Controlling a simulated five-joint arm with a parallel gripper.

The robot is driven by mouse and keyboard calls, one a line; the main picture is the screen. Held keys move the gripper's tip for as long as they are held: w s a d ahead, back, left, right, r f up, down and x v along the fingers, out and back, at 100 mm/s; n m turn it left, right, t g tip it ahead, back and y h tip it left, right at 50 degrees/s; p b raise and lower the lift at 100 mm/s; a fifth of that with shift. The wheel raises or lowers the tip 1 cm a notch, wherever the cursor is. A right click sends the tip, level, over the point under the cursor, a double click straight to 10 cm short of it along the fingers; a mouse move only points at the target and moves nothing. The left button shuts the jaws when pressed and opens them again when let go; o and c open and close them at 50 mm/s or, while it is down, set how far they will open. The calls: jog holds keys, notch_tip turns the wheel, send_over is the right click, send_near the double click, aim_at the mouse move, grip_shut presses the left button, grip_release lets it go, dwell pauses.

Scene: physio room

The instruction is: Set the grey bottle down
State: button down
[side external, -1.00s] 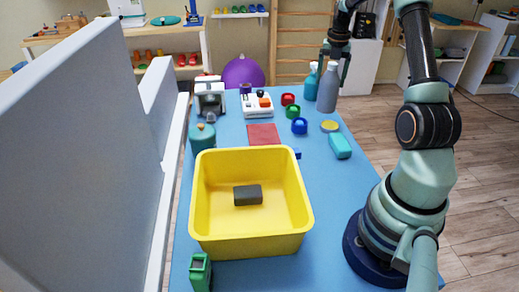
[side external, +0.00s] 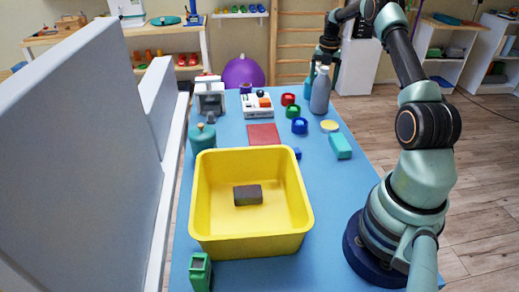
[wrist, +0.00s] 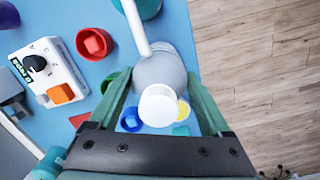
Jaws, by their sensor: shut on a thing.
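The grey bottle (side external: 320,92) is upright at the far right of the blue table, beside a teal bottle (side external: 307,88) that it partly covers. My gripper (side external: 326,60) is around its upper part in the side view. In the wrist view the grey bottle (wrist: 160,72) with its white cap (wrist: 159,106) is between my two fingers (wrist: 157,84), which are shut on it. Its base looks at or very near the table top; I cannot tell if it touches.
Red (side external: 288,99), green (side external: 292,111) and blue (side external: 299,126) cups stand just left of the bottle, with a yellow disc (side external: 329,126) in front. A teal block (side external: 340,146) and a yellow bin (side external: 250,246) are nearer. The table's right edge is close.

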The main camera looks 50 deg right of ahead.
grip_release()
jog(key=shift+f, duration=0.15)
jog(key=r, duration=1.2)
jog(key=shift+s+a, duration=0.35)
jog(key=shift+a, duration=0.05)
jog(key=w+a+r+m+t, duration=0.1)
jog(key=a+r+m, duration=0.4)
jog(key=a, duration=0.6)
jog(key=w+a+r+m+t, duration=0.1)
jog(key=a+r+m, duration=0.35)
jog(key=a, duration=0.75)
jog(key=s+a+f+m+t, duration=0.1)
jog(key=s+a+f+m, duration=0.1)
jog(key=s+a+m, duration=0.3)
jog(key=s+a+f+m+t, duration=0.2)
jog(key=s+a+m, duration=0.4)
jog(key=a, duration=0.8)
jog(key=shift+s+f+m+y, duration=0.2)
jog(key=shift+f+m+y, duration=0.2)
jog(key=shift+f+m, duration=0.55)
jog(key=shift+r, duration=0.2)
